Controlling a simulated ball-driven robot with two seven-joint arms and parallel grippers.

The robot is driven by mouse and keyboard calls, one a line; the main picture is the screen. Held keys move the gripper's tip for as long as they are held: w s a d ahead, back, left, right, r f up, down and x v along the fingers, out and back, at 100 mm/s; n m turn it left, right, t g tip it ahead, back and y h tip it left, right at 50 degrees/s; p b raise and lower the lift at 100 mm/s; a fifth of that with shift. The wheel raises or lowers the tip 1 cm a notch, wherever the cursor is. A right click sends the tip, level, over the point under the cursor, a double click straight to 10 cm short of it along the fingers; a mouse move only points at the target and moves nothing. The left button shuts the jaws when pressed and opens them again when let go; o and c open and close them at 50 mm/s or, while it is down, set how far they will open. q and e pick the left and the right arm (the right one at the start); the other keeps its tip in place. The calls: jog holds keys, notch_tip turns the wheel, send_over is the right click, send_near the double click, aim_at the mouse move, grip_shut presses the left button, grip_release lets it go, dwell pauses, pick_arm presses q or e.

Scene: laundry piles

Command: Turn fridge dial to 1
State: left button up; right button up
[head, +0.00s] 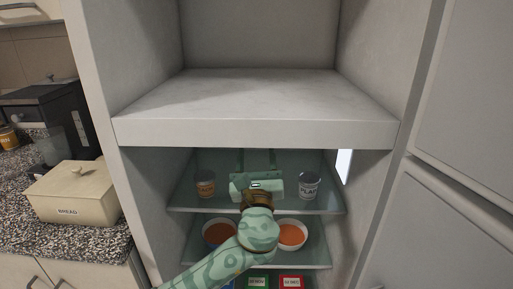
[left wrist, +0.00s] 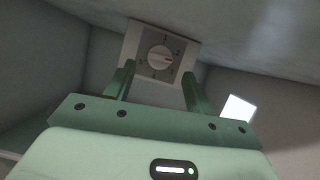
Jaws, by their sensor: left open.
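The fridge dial (left wrist: 161,59) is a round white knob with a slot across it, on a pale square plate with small marks around it, at the top middle of the left wrist view. The marks are too small to read surely, so I cannot tell its setting. My left gripper (head: 257,153) reaches into the fridge under the thick top slab. It also shows in the left wrist view (left wrist: 158,72), open, its two green fingers apart on either side below the dial. I cannot tell whether they touch it. The dial is hidden in the head view. My right gripper is not in view.
Glass shelves (head: 330,203) hold an orange-labelled can (head: 205,184) and a white can (head: 309,186) beside my gripper, with bowls (head: 292,235) below. The thick slab (head: 250,130) hangs above. A bread box (head: 75,190) stands on the counter at left.

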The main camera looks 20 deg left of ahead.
pick_arm(q)
jog(key=shift+x, duration=1.75)
jog(key=c, duration=1)
jog(key=shift+n, duration=0.4)
jog(key=shift+d+r+n+g+y+b, duration=0.25)
jog(key=shift+n+g+y, duration=0.35)
jog(key=shift+n, duration=0.85)
jog(key=shift+f+n+g+y+b, duration=0.3)
jog(key=shift+n+y, duration=0.45)
jog(key=shift+n, duration=0.75)
jog(key=shift+d+r+n+g+y+b, duration=0.25)
jog(key=shift+n+g+y, duration=0.4)
jog(key=shift+n, duration=0.8)
jog(key=shift+a+n, duration=0.15)
jog(key=shift+n, duration=0.15)
